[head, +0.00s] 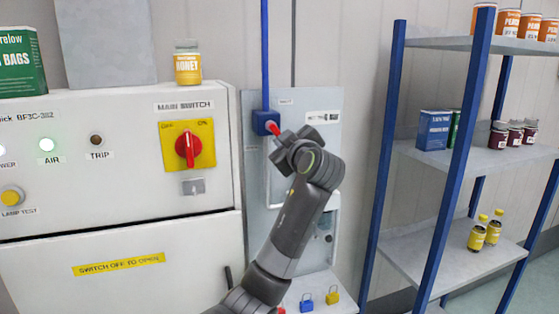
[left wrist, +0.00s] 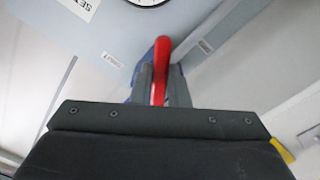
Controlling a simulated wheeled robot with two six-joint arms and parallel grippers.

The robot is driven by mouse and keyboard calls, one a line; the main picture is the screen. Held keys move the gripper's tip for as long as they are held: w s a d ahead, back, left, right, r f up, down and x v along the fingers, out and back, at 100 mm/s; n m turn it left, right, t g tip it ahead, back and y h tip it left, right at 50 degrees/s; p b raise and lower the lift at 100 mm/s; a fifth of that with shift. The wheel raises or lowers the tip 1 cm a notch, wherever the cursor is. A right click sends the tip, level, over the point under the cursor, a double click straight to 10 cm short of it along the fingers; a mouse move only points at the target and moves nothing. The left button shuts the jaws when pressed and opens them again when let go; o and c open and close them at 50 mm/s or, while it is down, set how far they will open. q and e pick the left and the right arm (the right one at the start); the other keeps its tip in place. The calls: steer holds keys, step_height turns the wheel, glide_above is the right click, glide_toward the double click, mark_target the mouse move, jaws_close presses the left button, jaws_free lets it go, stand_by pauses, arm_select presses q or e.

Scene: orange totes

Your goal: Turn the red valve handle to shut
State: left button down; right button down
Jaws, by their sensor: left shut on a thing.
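The red valve handle (head: 275,128) shows as a short piece beside the blue valve body (head: 263,122) on the blue vertical pipe (head: 265,55). It points down and slightly right in the head view; its far end is hidden by my left gripper (head: 285,142). In the left wrist view the red handle (left wrist: 161,68) runs between my two grey fingers, which are shut on it. The blue valve body shows partly behind the fingers there. My right gripper is in neither view.
A white cabinet (head: 110,215) with a red main switch (head: 188,145) stands left. A blue-posted shelf rack (head: 450,160) with goods stands right. A blue padlock (head: 306,305) and a yellow padlock (head: 333,294) lie below. A honey jar (head: 187,68) stands on the cabinet.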

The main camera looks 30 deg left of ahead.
arm_select(q)
steer(key=r+n+b, duration=0.1)
steer(key=n+b, duration=0.1)
steer(key=n, duration=0.1)
steer(key=r+n+b, duration=0.1)
steer(key=n+b, duration=0.2)
steer(key=n, duration=0.1)
steer(key=w+d+r+n+b, duration=0.1)
steer(key=n+b, duration=0.2)
steer(key=shift+r+n, duration=0.1)
steer(key=shift+n, duration=0.3)
steer(key=shift+r+b, duration=0.15)
steer(key=shift+b, duration=0.15)
steer(key=c, duration=1.8)
jaws_free()
steer(key=o, duration=0.4)
steer(key=shift+w+a+f, duration=0.1)
steer(key=shift+w+f, duration=0.1)
steer(key=shift+w, duration=0.05)
steer(key=shift+s, duration=0.1)
